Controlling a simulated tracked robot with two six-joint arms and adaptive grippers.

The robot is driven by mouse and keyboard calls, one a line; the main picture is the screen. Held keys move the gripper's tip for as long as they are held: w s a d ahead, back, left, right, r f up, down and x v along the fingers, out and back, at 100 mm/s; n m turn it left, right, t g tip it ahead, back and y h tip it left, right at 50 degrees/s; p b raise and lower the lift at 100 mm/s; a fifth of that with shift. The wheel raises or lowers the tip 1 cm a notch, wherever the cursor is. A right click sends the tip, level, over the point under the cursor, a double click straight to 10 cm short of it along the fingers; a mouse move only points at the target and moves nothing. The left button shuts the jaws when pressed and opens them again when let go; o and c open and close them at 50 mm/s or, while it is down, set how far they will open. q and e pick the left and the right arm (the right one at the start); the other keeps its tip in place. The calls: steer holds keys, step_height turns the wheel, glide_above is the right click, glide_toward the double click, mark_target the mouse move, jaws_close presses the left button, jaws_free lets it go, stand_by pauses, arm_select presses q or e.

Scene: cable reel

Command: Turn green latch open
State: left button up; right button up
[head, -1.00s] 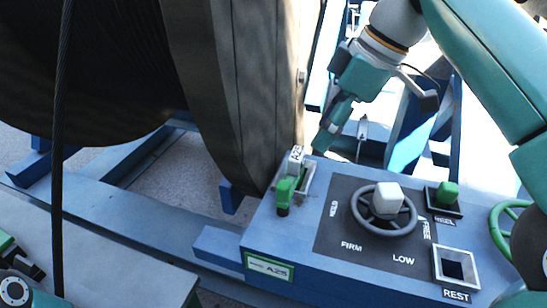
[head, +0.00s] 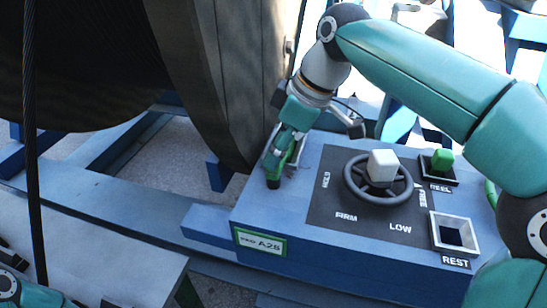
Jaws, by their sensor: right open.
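The green latch (head: 274,179) is at the left end of the blue control box, close to the reel's flange. Its lower end shows, and its upper part is hidden by my gripper. My right gripper (head: 282,160) reaches down over the latch from above, its jaws open on either side of the latch's upper part. I cannot tell whether the fingers touch it. Of my left arm, only a part shows at the bottom left corner, and its gripper is out of the picture.
The blue box (head: 300,222) also bears a grey handwheel (head: 352,188) with a white block (head: 382,165), a green knob (head: 442,159) and a square REST socket (head: 453,233). The big dark reel (head: 205,80) stands close behind the latch. A black cable (head: 31,150) hangs at left.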

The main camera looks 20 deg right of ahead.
steer(key=shift+x, duration=1.2)
jaws_close()
